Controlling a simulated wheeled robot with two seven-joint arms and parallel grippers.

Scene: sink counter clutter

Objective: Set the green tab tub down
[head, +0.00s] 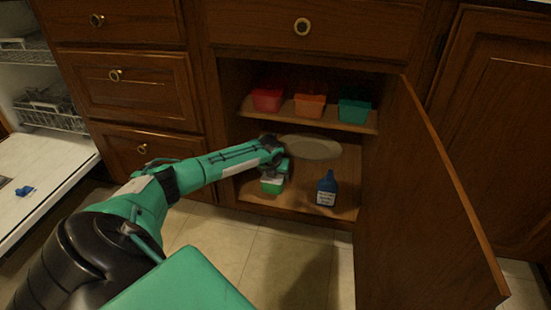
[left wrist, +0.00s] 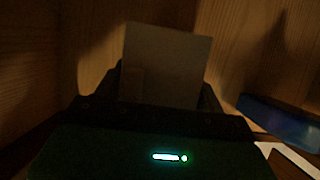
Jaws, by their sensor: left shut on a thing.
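The green tab tub (head: 272,186) shows white and green at the left of the lower compartment of the open cabinet. My left gripper (head: 273,168) reaches in from the left and is shut on the tub from above. The gripper hides the top of the tub in the head view. In the left wrist view the tub (left wrist: 165,65) is a dim, plain block between the dark fingers. It is at or just over the cabinet floor (head: 300,205); I cannot tell whether it touches. My right gripper is not in view.
A blue bottle (head: 326,188) with a white label stands right of the tub. A pale round plate (head: 310,147) is behind them. Red (head: 267,99), orange (head: 310,105) and green (head: 354,110) tubs sit on the shelf above. The open door (head: 425,200) bounds the right side.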

